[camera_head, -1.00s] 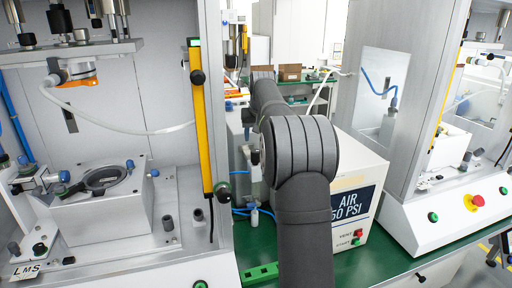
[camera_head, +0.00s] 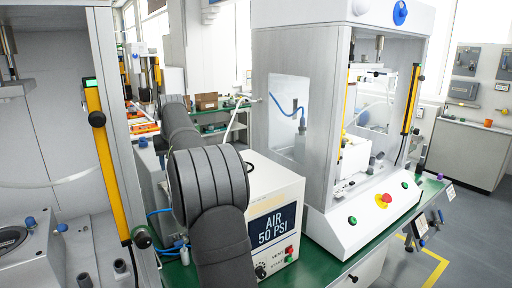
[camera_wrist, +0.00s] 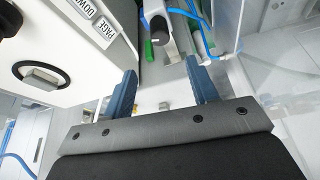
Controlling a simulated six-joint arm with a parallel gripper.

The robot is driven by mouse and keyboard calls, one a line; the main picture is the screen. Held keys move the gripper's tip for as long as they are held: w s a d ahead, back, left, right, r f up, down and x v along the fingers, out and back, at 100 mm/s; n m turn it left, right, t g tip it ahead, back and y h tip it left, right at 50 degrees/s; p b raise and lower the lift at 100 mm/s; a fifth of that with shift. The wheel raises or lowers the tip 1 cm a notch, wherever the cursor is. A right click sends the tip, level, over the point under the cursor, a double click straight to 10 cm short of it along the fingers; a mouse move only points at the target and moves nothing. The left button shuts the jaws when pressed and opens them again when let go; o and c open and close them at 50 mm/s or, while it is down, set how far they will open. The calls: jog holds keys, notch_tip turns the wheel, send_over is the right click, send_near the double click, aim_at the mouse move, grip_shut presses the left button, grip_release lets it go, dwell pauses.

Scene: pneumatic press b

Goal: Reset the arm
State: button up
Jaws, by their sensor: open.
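My gripper (camera_wrist: 165,95) shows in the wrist view as two blue fingers held apart, with nothing between them. A white box with PAGE and DOWN labels is close by on the upper left of that view. In the head view my dark grey arm stands in the middle, bent over at the elbow. The gripper itself is hidden in the head view.
An air supply box (camera_head: 280,228) stands just right of my arm on a green bench (camera_head: 327,262). A press cabinet (camera_head: 290,125) stands to the right, another press (camera_head: 55,140) at the left edge. Blue hoses (camera_wrist: 200,30) run near the fingers.

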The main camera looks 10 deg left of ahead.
jog(key=x, duration=1.5)
jog(key=shift+f, duration=0.25)
jog(key=v, duration=1.8)
jog(key=x, duration=1.8)
jog(key=shift+w+f, duration=0.1)
jog(key=n+g, duration=0.1)
jog(key=n, duration=0.2)
jog(key=n+g+y, duration=0.1)
jog(key=n, duration=0.3)
jog(key=shift+y, duration=0.3)
jog(key=v, duration=1.1)
jog(key=shift+r, duration=0.3)
jog(key=shift+o, duration=0.2)
